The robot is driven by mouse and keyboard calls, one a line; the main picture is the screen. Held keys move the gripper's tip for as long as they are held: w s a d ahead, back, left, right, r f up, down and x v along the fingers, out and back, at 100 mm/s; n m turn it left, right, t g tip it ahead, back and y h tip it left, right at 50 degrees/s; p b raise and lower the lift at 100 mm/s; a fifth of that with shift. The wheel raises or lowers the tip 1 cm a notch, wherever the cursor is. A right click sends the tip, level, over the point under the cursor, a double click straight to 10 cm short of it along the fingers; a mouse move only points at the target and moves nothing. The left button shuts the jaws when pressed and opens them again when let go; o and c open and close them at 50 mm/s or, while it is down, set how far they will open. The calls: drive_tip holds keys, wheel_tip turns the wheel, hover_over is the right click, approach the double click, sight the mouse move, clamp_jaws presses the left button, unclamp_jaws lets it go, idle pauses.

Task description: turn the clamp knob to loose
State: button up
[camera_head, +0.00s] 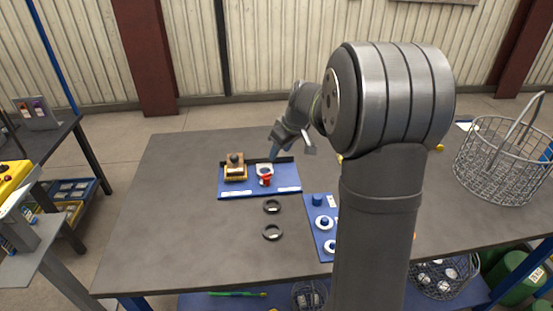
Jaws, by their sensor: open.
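A blue board (262,191) lies on the grey table. On its right part stands a small white fixture with a red and blue knob-like piece (265,179), which may be the clamp knob; its setting is too small to read. On the board's left part stands a yellow and brown block-like device (235,168) with a dark top. My gripper (274,153) is open, above and just behind the white fixture, pointing down. It looks apart from the knob-like piece, though the exact gap cannot be told.
Two black rings (272,206) lie in front of the board. A second blue board (312,205) with white discs and blue knobs is partly hidden by my arm. A wire basket (505,160) stands at the right. The table's left side (160,210) is clear.

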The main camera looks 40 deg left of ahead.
sight(265, 178)
drive_tip(key=shift+d+r, duration=0.25)
drive_tip(key=shift+r, duration=0.3)
drive_tip(key=shift+s+d+f, duration=0.1)
drive_tip(key=shift+f, duration=0.05)
drive_tip(key=c, duration=0.4)
drive_tip(key=d+f+m, duration=0.1)
drive_tip(key=s+d+f+m+t, duration=0.1)
drive_tip(key=f, duration=0.1)
drive_tip(key=shift+s+d+f+m, duration=0.15)
drive_tip(key=shift+d+f+m, duration=0.15)
clamp_jaws()
drive_tip(key=x, duration=1)
drive_tip(key=shift+d+f, duration=0.3)
drive_tip(key=shift+f, duration=0.05)
drive_tip(key=shift+w+a+r, duration=0.1)
drive_tip(key=shift+w+a, duration=0.15)
drive_tip(key=shift+a, duration=0.35)
drive_tip(key=shift+w+a, duration=0.2)
drive_tip(key=shift+a, duration=0.45)
drive_tip(key=shift+w+a, duration=0.25)
drive_tip(key=shift+a, duration=0.4)
